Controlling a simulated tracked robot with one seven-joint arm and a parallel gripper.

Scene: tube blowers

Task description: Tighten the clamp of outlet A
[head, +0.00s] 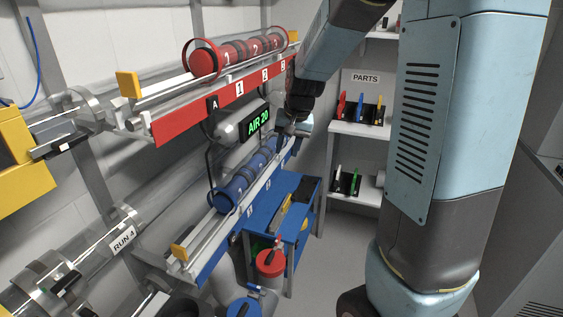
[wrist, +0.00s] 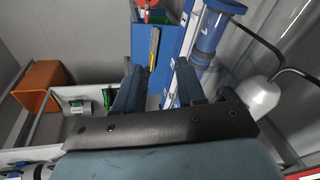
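At the rail's left end is a clear tube coupling with a ring (head: 88,108). A black latch-like piece with a white tag (head: 62,147) sits near it; I cannot tell for certain whether this is the clamp of outlet A. My gripper (head: 294,127) is far to the right of it, beside the far end of the rails, partly hidden by its own wrist. In the wrist view my gripper (wrist: 157,75) has its fingers apart, with nothing held between them.
Red numbered canisters (head: 235,55) lie on the red rail, blue ones (head: 245,178) on the blue rail below. An AIR 20 display (head: 257,122) hangs between them. A blue cart (head: 292,215) and a parts shelf (head: 360,130) stand behind. A yellow box (head: 20,160) is at far left.

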